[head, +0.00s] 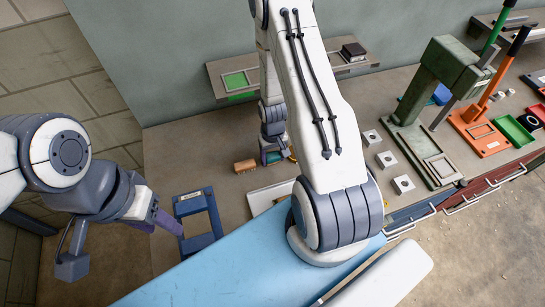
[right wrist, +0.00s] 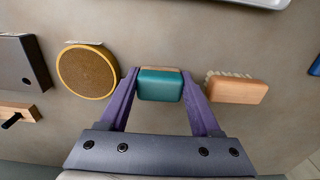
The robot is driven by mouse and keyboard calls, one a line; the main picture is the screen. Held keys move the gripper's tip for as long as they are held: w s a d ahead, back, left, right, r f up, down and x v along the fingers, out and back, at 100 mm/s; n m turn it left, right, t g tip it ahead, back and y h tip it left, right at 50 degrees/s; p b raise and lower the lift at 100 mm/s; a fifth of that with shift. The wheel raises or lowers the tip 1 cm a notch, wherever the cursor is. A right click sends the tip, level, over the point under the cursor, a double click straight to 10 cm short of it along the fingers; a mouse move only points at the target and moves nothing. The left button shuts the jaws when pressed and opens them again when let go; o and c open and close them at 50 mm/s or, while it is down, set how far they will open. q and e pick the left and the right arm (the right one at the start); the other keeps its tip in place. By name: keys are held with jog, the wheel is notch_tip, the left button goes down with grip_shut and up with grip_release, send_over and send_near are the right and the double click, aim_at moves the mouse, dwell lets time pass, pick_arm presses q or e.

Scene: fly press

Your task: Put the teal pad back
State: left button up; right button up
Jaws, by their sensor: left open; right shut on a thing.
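The teal pad (right wrist: 160,86), with a light brown backing strip along its far side, is between the purple fingers of my right gripper (right wrist: 161,92) in the right wrist view. The gripper is shut on it. In the head view my right gripper (head: 273,156) is low over the back of the bench, largely hidden by my arm, with a little teal showing. I cannot tell whether the pad touches the bench. My left gripper (head: 166,222) is open and empty at the left, near a blue frame (head: 197,214).
A round brown disc with a yellow rim (right wrist: 87,71) and a wooden brush (right wrist: 237,91) flank the pad closely. A wall shelf (head: 290,75) carries a green-framed place (head: 237,81) and dark blocks (head: 353,51). Green (head: 425,95) and orange (head: 490,110) presses stand at right.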

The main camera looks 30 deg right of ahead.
aim_at(273, 156)
jog(key=shift+f, duration=0.1)
jog(key=shift+f, duration=0.15)
jog(key=o, duration=1.3)
jog(key=shift+r, duration=0.2)
jog(key=shift+r, duration=0.25)
notch_tip(273, 156, up, 3)
jog(key=shift+w+f+p, duration=0.1)
jog(key=shift+p, duration=0.6)
notch_tip(273, 156, up, 9)
jog(key=b, duration=0.3)
